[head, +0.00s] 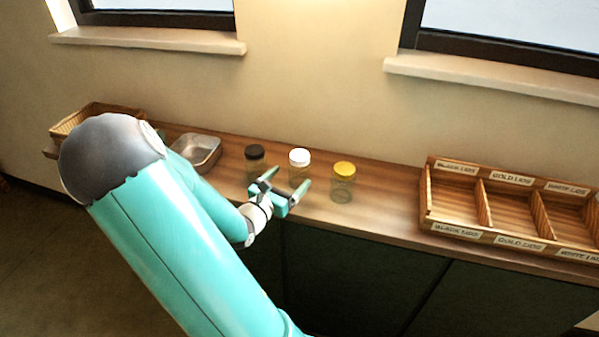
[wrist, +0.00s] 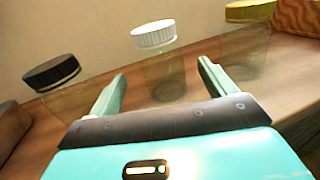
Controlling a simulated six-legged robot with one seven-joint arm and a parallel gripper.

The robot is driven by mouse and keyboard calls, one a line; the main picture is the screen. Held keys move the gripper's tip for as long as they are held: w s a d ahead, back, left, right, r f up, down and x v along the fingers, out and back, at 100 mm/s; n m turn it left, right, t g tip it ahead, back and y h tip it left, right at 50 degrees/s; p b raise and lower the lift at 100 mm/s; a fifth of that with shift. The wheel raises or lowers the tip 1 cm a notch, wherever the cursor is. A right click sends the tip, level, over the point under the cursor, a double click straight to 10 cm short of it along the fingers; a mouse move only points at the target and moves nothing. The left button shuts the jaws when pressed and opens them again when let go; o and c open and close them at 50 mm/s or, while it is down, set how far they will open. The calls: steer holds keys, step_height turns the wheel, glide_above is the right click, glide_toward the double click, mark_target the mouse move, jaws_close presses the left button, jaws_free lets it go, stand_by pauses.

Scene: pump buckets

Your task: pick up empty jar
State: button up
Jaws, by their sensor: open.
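Three clear jars stand upright in a row on the wooden counter. The left jar (head: 255,165) has a black lid, the middle jar (head: 299,172) a white lid, and the right jar (head: 342,188) a gold lid. All three look see-through and empty. My gripper (head: 286,183) is open and empty at the front of the row. In the wrist view, the white-lidded jar (wrist: 162,72) stands ahead between my open fingers (wrist: 160,82), apart from them. The black-lidded jar (wrist: 65,88) is to the left and the gold-lidded jar (wrist: 245,48) to the right.
A wooden tray (head: 430,200) with compartments labelled black, gold and white lids stands at the right. A metal pan (head: 210,160) and a wooden box (head: 92,110) are at the left. The counter between the gold-lidded jar and the tray is clear. A wall rises behind.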

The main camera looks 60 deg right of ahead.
mark_target(303, 163)
steer(key=d, duration=0.5)
steer(key=s+d, duration=0.1)
steer(key=d, duration=0.2)
steer(key=shift+r, duration=0.3)
steer(key=shift+c, duration=0.4)
steer(key=c, duration=1.1)
